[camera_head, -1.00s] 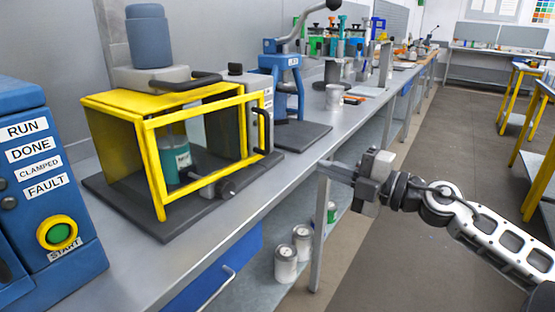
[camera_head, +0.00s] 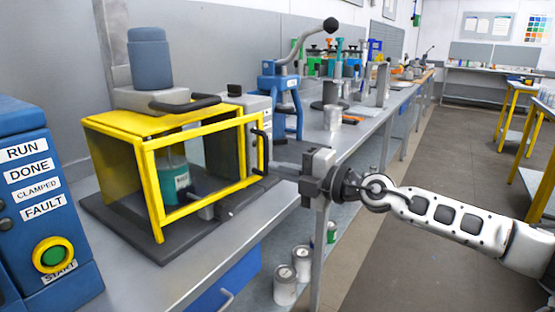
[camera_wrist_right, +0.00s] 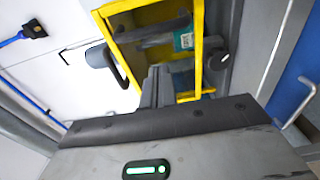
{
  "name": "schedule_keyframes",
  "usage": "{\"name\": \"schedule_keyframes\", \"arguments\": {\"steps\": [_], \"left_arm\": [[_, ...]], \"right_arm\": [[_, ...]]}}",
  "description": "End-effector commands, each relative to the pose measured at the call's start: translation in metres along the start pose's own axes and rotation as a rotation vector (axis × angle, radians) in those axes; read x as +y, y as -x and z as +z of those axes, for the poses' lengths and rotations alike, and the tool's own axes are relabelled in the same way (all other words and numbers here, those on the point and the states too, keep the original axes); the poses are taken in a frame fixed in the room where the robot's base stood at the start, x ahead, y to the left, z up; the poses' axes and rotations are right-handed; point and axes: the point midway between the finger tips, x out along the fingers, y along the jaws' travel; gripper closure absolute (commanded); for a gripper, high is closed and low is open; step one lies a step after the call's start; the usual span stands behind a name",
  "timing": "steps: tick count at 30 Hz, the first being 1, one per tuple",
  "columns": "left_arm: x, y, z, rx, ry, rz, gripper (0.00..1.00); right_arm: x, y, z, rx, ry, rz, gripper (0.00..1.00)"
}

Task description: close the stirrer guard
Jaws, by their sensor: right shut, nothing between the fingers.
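The yellow stirrer guard (camera_head: 152,192) stands around the stirrer on a dark base plate. Its front door frame (camera_head: 205,207) stands a little out from the box at the right end, with a black handle (camera_head: 263,150) there. Inside is a teal can (camera_head: 173,179); it also shows in the right wrist view (camera_wrist_right: 185,41). My right gripper (camera_head: 277,170) is shut and empty, fingers pointing left just right of and below the handle; I cannot tell whether they touch the door. In the right wrist view the shut fingers (camera_wrist_right: 157,86) point at the yellow frame (camera_wrist_right: 197,60). My left gripper is out of view.
A blue control box (camera_head: 45,215) with a START button stands at the left front. A blue press (camera_head: 283,95) stands behind the guard on the bench (camera_head: 215,255). Cans (camera_head: 286,285) sit on the lower shelf. The aisle floor at right is free.

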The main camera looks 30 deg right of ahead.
Motion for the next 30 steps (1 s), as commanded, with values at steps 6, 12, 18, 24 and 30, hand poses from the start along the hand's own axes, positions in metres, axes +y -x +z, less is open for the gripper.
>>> {"name": "schedule_keyframes", "arguments": {"steps": [6, 12, 18, 24, 30], "left_arm": [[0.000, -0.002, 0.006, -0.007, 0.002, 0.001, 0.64], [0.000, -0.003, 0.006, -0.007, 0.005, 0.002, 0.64], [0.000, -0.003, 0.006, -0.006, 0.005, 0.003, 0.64], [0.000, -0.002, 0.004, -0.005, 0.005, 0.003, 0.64], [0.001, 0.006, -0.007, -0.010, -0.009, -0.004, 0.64]], "right_arm": [[0.001, -0.017, 0.019, -0.005, -0.003, 0.007, 1.00], [0.000, -0.025, 0.027, -0.002, -0.001, 0.003, 1.00], [-0.001, -0.026, 0.028, -0.002, -0.001, 0.001, 1.00], [0.000, -0.027, 0.029, -0.002, -0.002, 0.002, 1.00], [0.006, -0.046, 0.042, -0.008, -0.007, 0.006, 1.00]]}}
